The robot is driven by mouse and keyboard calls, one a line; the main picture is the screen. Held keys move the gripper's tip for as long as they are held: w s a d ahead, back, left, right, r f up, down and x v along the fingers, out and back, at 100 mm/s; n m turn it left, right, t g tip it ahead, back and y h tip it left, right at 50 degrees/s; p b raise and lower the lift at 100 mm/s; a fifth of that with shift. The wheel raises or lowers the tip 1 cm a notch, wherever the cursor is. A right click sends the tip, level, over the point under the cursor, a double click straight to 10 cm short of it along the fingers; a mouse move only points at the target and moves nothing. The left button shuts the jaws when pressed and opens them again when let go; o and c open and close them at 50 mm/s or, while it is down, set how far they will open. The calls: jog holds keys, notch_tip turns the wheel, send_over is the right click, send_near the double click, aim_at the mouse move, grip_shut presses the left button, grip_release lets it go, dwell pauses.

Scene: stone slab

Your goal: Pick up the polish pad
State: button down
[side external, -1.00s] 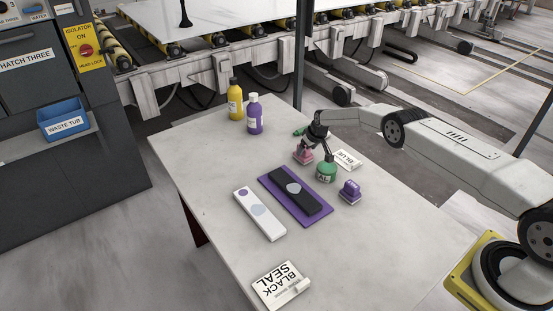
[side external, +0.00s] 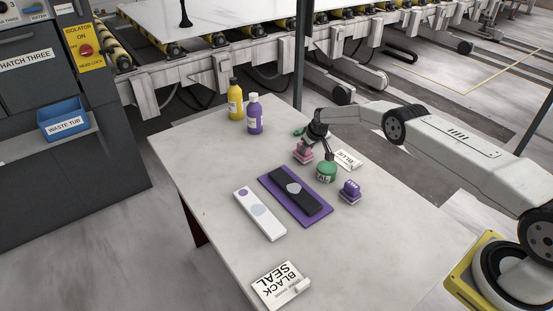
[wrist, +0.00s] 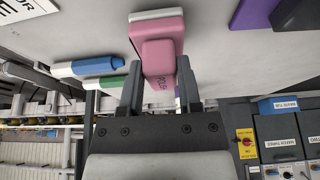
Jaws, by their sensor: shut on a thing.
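In the side external view the pink pad (side external: 303,156) is on the stone-coloured table by the far right edge, partly hidden by my gripper (side external: 313,146). I see no clear gap under it.
Blue (wrist: 90,66) and green (wrist: 104,83) markers lie nearby.

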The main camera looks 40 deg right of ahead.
notch_tip(320, 180, up, 2)
jog(key=shift+r, duration=0.15)
jog(key=s+a+r, duration=0.2)
jog(key=s+r, duration=0.8)
jog(key=s, duration=0.3)
jog(key=shift+s+a, duration=0.25)
jog(key=shift+s, duration=0.1)
dwell(0.3)
dwell(0.4)
